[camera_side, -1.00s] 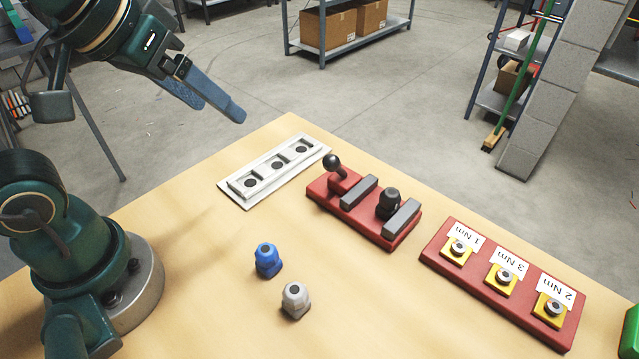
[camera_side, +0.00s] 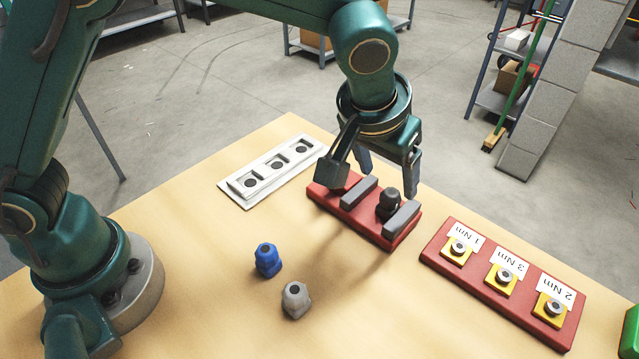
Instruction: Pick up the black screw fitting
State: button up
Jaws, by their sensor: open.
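The black screw fitting (camera_side: 388,204) stands upright on the red base (camera_side: 362,231), between two grey bars (camera_side: 402,218). My gripper (camera_side: 387,178) points down above the red base, its fingers spread and empty. One fingertip is close to the top of the black fitting in the picture; I cannot tell whether they touch. A blue fitting (camera_side: 267,260) and a grey fitting (camera_side: 295,300) stand on the table to the lower left.
A white plate with three dark sockets (camera_side: 245,187) lies left of the red base. A red board (camera_side: 503,290) with several yellow pads labelled 1, 3 and 2 Nm lies to the right. The table (camera_side: 190,290) is clear at the front.

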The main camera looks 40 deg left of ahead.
aim_at(390, 194)
jog(key=shift+d+f, duration=0.2)
jog(key=shift+f, duration=0.25)
jog(key=shift+x, duration=2.2)
grip_shut()
